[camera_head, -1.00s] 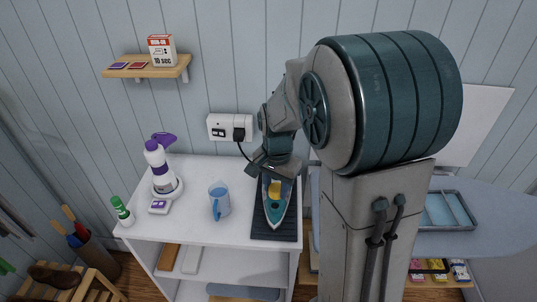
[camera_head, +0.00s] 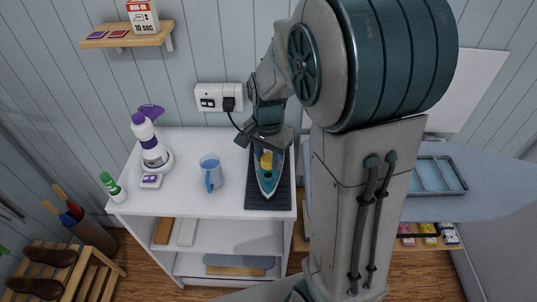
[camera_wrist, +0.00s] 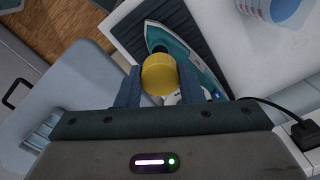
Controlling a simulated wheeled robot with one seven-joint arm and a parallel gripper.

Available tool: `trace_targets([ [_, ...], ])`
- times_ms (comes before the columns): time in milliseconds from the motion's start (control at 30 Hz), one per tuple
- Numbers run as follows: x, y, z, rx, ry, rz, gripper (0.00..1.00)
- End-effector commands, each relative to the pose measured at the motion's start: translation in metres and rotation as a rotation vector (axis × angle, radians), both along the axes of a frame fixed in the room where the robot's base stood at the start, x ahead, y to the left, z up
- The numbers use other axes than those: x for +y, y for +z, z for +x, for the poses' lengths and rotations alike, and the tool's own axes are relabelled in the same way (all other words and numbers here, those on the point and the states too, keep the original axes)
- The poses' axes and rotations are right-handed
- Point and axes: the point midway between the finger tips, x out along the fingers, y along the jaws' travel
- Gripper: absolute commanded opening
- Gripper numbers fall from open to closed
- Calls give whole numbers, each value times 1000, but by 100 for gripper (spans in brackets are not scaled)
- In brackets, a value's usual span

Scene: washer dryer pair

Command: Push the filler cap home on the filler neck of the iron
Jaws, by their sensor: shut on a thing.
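The teal iron (camera_head: 268,180) lies on a dark ribbed mat (camera_head: 283,199) at the right end of the white cabinet top. My gripper (camera_head: 265,150) is above the rear part of the iron. In the wrist view my gripper (camera_wrist: 165,88) is shut on the round yellow filler cap (camera_wrist: 159,74), one finger on each side. The cap also shows in the head view (camera_head: 266,161). In the wrist view the iron (camera_wrist: 195,62) runs behind and beside the cap. The filler neck is hidden, so I cannot tell whether the cap touches it.
A blue measuring jug (camera_head: 211,173) stands left of the mat. A purple-and-white spray bottle (camera_head: 147,140) and a green-capped bottle (camera_head: 112,187) stand further left. A wall socket (camera_head: 219,97) with a black plug and cord is behind. An ironing board (camera_head: 490,205) is at the right.

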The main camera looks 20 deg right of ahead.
Motion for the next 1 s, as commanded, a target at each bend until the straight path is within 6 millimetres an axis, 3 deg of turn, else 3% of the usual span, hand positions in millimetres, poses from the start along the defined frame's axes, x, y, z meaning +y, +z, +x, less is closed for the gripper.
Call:
trace_targets([
  [533, 0, -36, 0, 1, 1, 0, 13],
  [1000, 0, -36, 0, 0, 1, 0, 13],
])
